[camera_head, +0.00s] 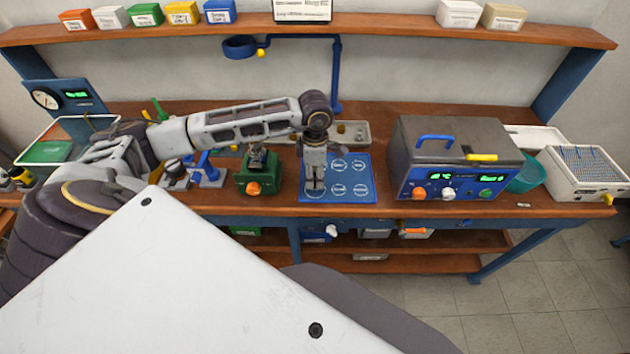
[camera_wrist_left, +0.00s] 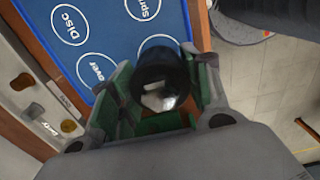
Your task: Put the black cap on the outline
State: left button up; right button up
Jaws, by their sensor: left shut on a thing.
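In the left wrist view the black cap (camera_wrist_left: 160,78) sits between the green-padded fingers of my left gripper (camera_wrist_left: 158,95), which is shut on it. A shiny inner part shows in the cap's near face. The blue mat (camera_wrist_left: 108,35) with white outlines is beyond the cap; "Disc" reads clearly, and one outline is partly hidden behind the cap. In the head view my left gripper (camera_head: 315,187) points down over the left front part of the blue mat (camera_head: 349,178). The cap cannot be made out there, and whether it touches the mat is unclear. My right gripper is not in view.
A green block with an orange knob (camera_head: 253,178) stands left of the mat. A grey tray (camera_head: 350,124) lies behind it. A grey test unit (camera_head: 455,150) stands to the right. The bench's front edge (camera_head: 420,210) is close to the mat.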

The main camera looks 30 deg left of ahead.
aim_at(315, 190)
pick_arm(q)
jog(key=shift+f+p, duration=0.35)
jog(key=shift+f, duration=1.55)
jog(key=shift+f, duration=0.15)
jog(key=o, duration=1)
